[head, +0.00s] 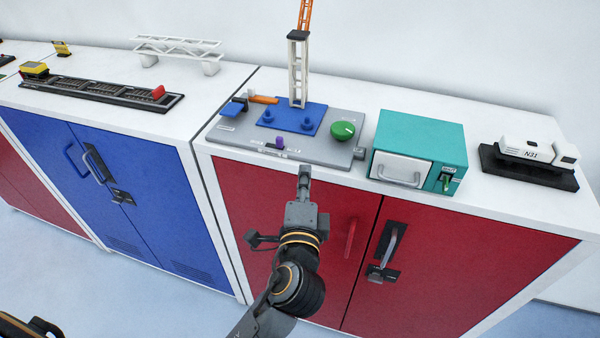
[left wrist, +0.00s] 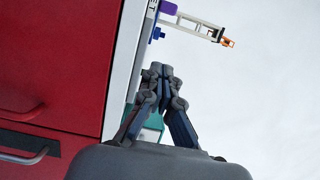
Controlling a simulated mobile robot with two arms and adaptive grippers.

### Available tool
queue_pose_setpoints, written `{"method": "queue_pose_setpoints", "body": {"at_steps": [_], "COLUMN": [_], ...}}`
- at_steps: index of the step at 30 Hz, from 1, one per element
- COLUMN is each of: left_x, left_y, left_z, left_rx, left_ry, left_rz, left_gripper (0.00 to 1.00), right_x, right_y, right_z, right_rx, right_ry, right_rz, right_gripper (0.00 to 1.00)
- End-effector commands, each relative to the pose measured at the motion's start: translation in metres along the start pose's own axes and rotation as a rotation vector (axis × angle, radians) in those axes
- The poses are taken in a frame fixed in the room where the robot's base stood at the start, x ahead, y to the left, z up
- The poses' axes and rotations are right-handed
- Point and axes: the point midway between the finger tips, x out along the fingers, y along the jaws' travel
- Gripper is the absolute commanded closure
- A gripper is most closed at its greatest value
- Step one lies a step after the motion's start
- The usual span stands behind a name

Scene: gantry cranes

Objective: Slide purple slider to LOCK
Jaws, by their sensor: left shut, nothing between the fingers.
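The purple slider (head: 279,142) sits at the front edge of the grey crane panel (head: 225,134), with small white lettering around it that I cannot read. In the left wrist view the purple slider (left wrist: 168,8) shows at the top, beyond the fingertips. My left gripper (head: 304,170) is shut and empty, just in front of the panel's front edge and a little right of the slider, apart from it. In the left wrist view the shut fingers (left wrist: 161,70) point up along the cabinet edge. My right gripper is not in view.
The panel also carries a blue base (head: 291,121) with a white crane tower (head: 298,75), a green knob (head: 343,131) and an orange-handled lever (head: 264,99). A teal box (head: 419,149) stands right of it. Red cabinet doors (head: 455,250) with handles lie below.

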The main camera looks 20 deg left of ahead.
Motion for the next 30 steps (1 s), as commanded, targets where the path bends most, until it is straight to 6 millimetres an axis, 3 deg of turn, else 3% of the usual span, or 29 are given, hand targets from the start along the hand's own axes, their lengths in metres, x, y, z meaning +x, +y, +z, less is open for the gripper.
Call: {"method": "queue_pose_setpoints", "body": {"at_steps": [10, 12, 18, 30], "left_x": [0.075, 0.075, 0.080, 0.081], "left_y": [-0.004, -0.003, -0.001, 0.000], "left_z": [0.000, 0.015, 0.035, 0.039], "left_rx": [0.002, 0.006, 0.001, 0.000], "left_ry": [-0.001, -0.003, -0.001, -0.001], "left_rz": [-0.001, 0.002, 0.002, 0.001], "left_gripper": [1.00, 1.00, 1.00, 1.00], "right_x": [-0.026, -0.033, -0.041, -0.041], "right_y": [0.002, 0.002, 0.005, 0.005], "right_z": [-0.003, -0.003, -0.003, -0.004], "right_rx": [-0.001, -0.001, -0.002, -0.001], "right_ry": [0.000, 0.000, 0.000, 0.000], "right_rz": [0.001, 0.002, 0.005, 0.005], "right_gripper": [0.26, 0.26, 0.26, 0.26]}}
